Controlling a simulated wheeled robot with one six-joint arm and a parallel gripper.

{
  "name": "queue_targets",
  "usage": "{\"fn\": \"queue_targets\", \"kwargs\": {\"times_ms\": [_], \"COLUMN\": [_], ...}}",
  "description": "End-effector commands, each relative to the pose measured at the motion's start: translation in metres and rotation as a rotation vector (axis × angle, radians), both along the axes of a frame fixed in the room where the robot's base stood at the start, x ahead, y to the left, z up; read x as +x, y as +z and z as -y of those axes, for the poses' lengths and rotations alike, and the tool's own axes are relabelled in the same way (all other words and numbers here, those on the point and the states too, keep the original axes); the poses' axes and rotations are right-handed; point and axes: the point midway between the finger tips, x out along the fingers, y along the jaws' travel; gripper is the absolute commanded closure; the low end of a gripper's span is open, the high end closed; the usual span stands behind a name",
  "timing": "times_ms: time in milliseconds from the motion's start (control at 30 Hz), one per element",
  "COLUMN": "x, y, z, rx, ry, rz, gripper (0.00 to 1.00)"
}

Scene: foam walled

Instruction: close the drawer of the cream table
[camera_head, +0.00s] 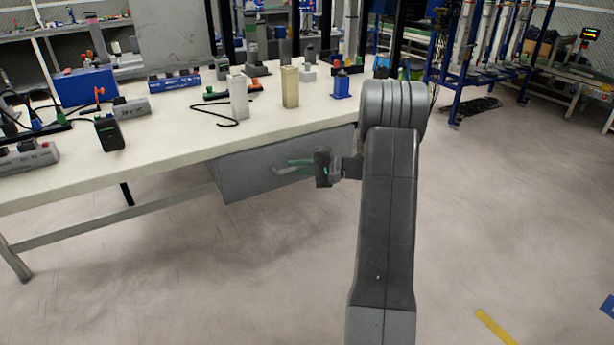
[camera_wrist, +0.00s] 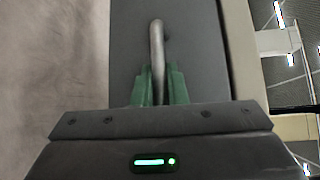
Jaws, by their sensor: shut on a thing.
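The cream table (camera_head: 178,140) stands on the left and in the middle of the head view. Its grey drawer (camera_head: 240,182) hangs under the right part of the tabletop, front towards me. How far the drawer stands out is hard to tell. My gripper (camera_head: 294,166) is at the drawer front, with its green fingers on the bar handle (camera_head: 281,171). In the wrist view the fingers (camera_wrist: 160,80) are shut around the grey handle (camera_wrist: 156,42), one on each side. The grey drawer front (camera_wrist: 200,60) fills the middle behind them. The drawer's inside is hidden.
The tabletop carries a cream block (camera_head: 290,88), a white block (camera_head: 239,98), a blue block (camera_head: 341,86), a black device (camera_head: 109,132) and cables. The floor in front of the table is clear. A blue rack (camera_head: 470,75) stands at the right back.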

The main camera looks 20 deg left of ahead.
Motion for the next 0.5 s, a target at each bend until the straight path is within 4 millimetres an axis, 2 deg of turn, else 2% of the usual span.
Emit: {"fn": "queue_targets", "kwargs": {"times_ms": [200, 500], "x": [0.009, 0.0114], "y": [-0.0005, 0.0007], "z": [-0.0113, -0.0136], "rx": [-0.001, 0.001], "ry": [0.0, -0.004], "rz": [0.0, 0.002], "gripper": [1.0, 1.0]}}
